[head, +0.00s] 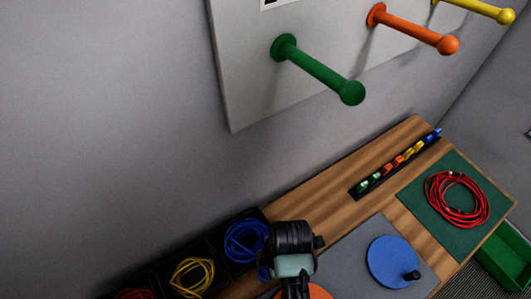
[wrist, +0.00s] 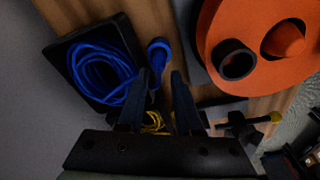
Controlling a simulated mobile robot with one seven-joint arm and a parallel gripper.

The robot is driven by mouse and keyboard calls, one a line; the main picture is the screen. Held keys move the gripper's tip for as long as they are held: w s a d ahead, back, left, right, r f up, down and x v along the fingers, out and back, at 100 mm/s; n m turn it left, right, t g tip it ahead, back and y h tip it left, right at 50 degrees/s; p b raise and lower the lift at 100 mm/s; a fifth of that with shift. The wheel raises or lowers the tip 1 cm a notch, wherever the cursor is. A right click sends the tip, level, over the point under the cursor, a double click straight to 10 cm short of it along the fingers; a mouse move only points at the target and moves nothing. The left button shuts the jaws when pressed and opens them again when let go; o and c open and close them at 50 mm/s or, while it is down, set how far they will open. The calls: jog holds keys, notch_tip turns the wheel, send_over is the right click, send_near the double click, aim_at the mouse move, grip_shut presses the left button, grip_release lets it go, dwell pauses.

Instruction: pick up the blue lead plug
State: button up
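The blue lead lies coiled in a black bin; its coil (wrist: 98,72) fills the left of the wrist view and also shows in the head view (head: 245,238). The blue lead plug (wrist: 158,50) is a short blue cylinder outside the bin's right edge, over the wooden surface. My gripper (wrist: 160,78) is open, with its two dark fingers apart. In the picture the plug appears just beyond the fingertips, between their lines; I see no contact. In the head view my wrist hides the fingers.
An orange disc (wrist: 225,70) with a black ring and a knob is close to the right of my fingers. A yellow lead (head: 192,277) lies in the neighbouring bin. A blue disc (head: 385,262), a red coil (head: 443,212) on a green mat and pegs (head: 318,70) are farther off.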

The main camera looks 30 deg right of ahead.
aim_at(266, 270)
jog(key=shift+w+a+f, duration=0.15)
jog(key=shift+f, duration=1.15)
jog(key=shift+w+a+f, duration=0.1)
jog(key=shift+a+f, duration=0.05)
jog(key=shift+f, duration=1.1)
grip_shut()
